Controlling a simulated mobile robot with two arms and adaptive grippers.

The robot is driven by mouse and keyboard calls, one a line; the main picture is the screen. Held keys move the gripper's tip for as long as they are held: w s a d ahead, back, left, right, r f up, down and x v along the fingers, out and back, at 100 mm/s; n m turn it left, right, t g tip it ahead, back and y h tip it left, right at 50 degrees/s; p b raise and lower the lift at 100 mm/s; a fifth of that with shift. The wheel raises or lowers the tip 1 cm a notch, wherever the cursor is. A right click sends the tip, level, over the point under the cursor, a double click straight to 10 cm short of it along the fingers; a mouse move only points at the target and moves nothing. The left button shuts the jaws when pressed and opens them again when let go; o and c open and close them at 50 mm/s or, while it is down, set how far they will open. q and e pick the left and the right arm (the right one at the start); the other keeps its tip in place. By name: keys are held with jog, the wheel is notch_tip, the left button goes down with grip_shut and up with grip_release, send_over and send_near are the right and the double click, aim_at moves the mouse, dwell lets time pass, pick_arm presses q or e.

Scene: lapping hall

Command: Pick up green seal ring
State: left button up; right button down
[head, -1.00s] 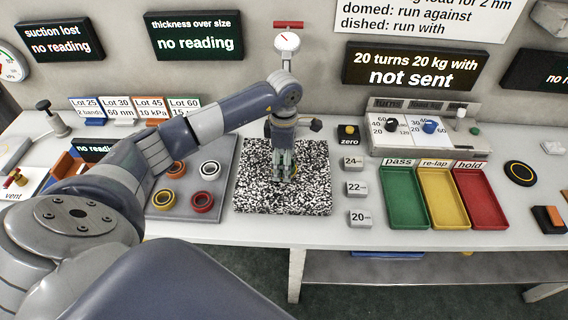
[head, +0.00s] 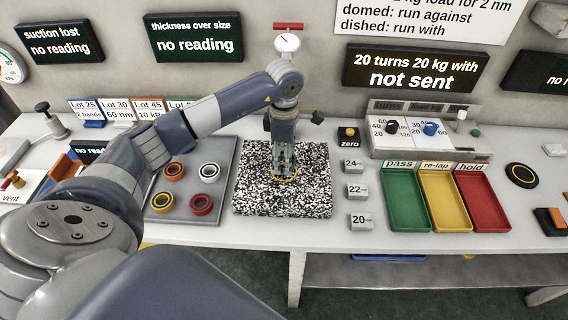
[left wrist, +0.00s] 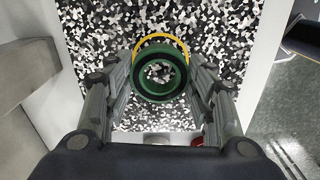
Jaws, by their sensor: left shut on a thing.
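The green seal ring (left wrist: 160,74) shows in the left wrist view between the two fingers of my left gripper (left wrist: 160,80). The fingers are shut on it from both sides. Behind it lies a yellow circle (left wrist: 152,39) on the black-and-white speckled plate (left wrist: 100,30). In the head view my left gripper (head: 284,172) points down over the middle of the speckled plate (head: 310,195), just above the yellow circle. The fingers mostly hide the green ring there. My right gripper is not in view.
Left of the plate, a grey tray (head: 185,190) holds orange, white, yellow and red rings. On the right are weight blocks (head: 361,220) and the green (head: 404,203), yellow (head: 443,203) and red (head: 481,203) trays. A dial gauge (head: 287,42) stands behind the plate.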

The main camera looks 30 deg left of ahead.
pick_arm(q)
jog(key=s+d+r+b, duration=0.2)
jog(key=s+d+b, duration=0.1)
jog(key=s+d, duration=0.6)
jog(key=s, duration=0.4)
jog(key=shift+s+r+b, duration=0.15)
jog(key=shift+r+b, duration=0.05)
jog(key=shift+b, duration=0.1)
jog(key=d+m, duration=0.1)
jog(key=m, duration=0.6)
jog(key=s+d+r+m, duration=0.1)
jog(key=d+m, duration=0.1)
jog(key=m, duration=0.6)
jog(key=d+r+m, duration=0.1)
jog(key=m, duration=0.7)
jog(key=shift+s+d+r, duration=0.1)
jog(key=shift+s+d, duration=0.2)
jog(key=shift+s, duration=0.05)
